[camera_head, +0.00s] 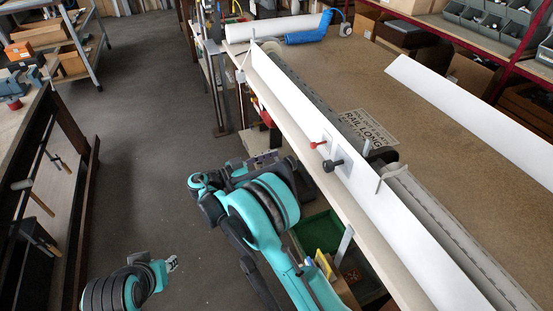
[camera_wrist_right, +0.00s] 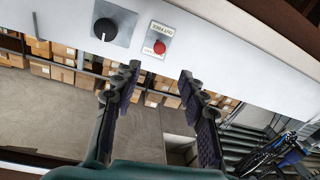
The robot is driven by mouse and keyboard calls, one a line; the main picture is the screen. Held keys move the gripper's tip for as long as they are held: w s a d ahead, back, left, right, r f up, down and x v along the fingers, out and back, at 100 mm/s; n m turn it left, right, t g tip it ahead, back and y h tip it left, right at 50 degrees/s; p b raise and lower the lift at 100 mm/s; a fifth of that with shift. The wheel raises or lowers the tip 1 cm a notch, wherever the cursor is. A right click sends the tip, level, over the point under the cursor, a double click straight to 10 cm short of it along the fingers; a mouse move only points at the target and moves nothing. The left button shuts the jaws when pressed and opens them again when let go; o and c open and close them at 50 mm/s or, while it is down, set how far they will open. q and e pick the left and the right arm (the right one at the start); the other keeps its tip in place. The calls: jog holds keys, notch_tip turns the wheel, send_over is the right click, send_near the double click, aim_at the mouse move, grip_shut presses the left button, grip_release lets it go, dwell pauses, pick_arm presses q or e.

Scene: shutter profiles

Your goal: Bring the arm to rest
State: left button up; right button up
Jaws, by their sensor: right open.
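My right arm, teal and black, comes up from the bottom middle of the head view. Its gripper (camera_head: 264,159) is beside the near side of the long bench, left of the white rail panel. In the right wrist view the right gripper (camera_wrist_right: 160,77) is open, with its two dark fingers apart and nothing between them. Beyond the fingers is the white panel with a black knob (camera_wrist_right: 104,29) and a red button (camera_wrist_right: 159,47). My left gripper (camera_head: 172,263) is low at the lower left over the floor, away from the benches; its jaws are too small to read.
The long bench (camera_head: 330,82) carries the white panel (camera_head: 285,88), a red button (camera_head: 318,144) and black knob (camera_head: 332,165) sticking out toward my right arm. A green crate (camera_head: 322,240) stands under the bench edge. The grey floor (camera_head: 140,110) on the left is clear.

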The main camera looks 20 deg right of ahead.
jog(key=s+d+r+n+y, duration=0.5)
jog(key=s+d+n+y, duration=0.3)
jog(key=s+y, duration=0.15)
jog(key=s+a+f+n+t+y, duration=0.1)
jog(key=s+a+f+n+y, duration=0.1)
jog(key=s, duration=0.7)
jog(key=s+a+f+n+t+y, duration=0.1)
jog(key=s+a+n+t+y, duration=0.1)
jog(key=s+y, duration=0.4)
jog(key=s+a+n, duration=0.1)
jog(key=s+a, duration=0.1)
jog(key=s, duration=0.1)
jog(key=shift+s+a+f+n, duration=0.25)
jog(key=shift+a+f+n, duration=0.05)
jog(key=shift+f, duration=0.1)
